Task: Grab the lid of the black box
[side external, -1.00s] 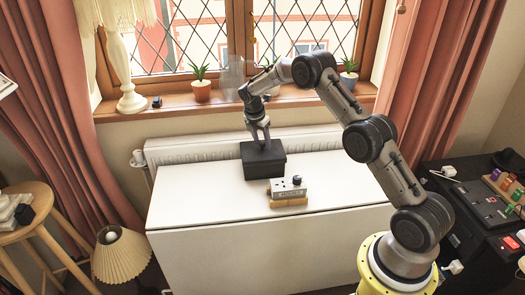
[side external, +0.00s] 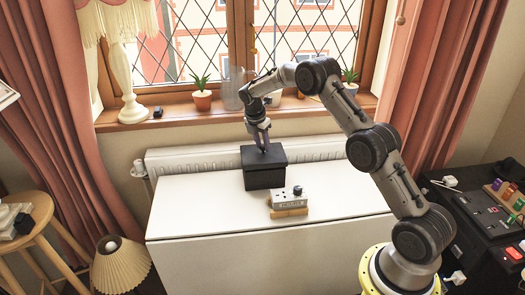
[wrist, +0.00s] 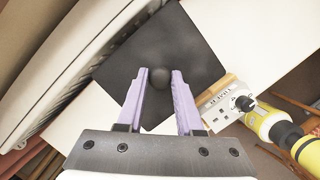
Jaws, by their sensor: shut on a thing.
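The black box (side external: 265,181) stands on the white table, towards its back edge. Its dark square lid (side external: 277,154) is on top and shows from above in the wrist view (wrist: 185,40), with a round knob (wrist: 159,77) in its middle. My gripper (side external: 264,149) points down over the lid. In the wrist view, its two pale purple fingers (wrist: 160,80) are shut on the knob, one on each side. The lid hides the box below it in the wrist view. I see no clear gap between lid and box.
A grey-white socket unit (side external: 287,198) on wooden blocks stands just in front of the box, to the right. The white table (side external: 195,205) is clear on both sides. A radiator (side external: 205,155) and a windowsill with potted plants (side external: 202,99) are behind.

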